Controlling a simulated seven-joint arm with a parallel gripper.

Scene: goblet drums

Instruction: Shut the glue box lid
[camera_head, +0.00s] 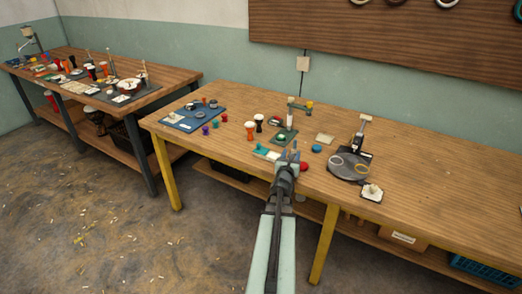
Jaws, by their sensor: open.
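My gripper (288,151) is open, above the front edge of the nearer workbench (440,185). Just left of it, a small pale box with a teal part (263,151) lies near the bench's front edge; it may be the glue box. It is too small to tell how its lid stands. My gripper and wrist hide part of what lies on its right side. I cannot tell whether the gripper touches it.
An orange goblet drum (250,131) and a black one (259,123) stand behind the box. A red ball (304,167) and a blue one (316,148) lie to the right. A blue mat (184,123) lies left.

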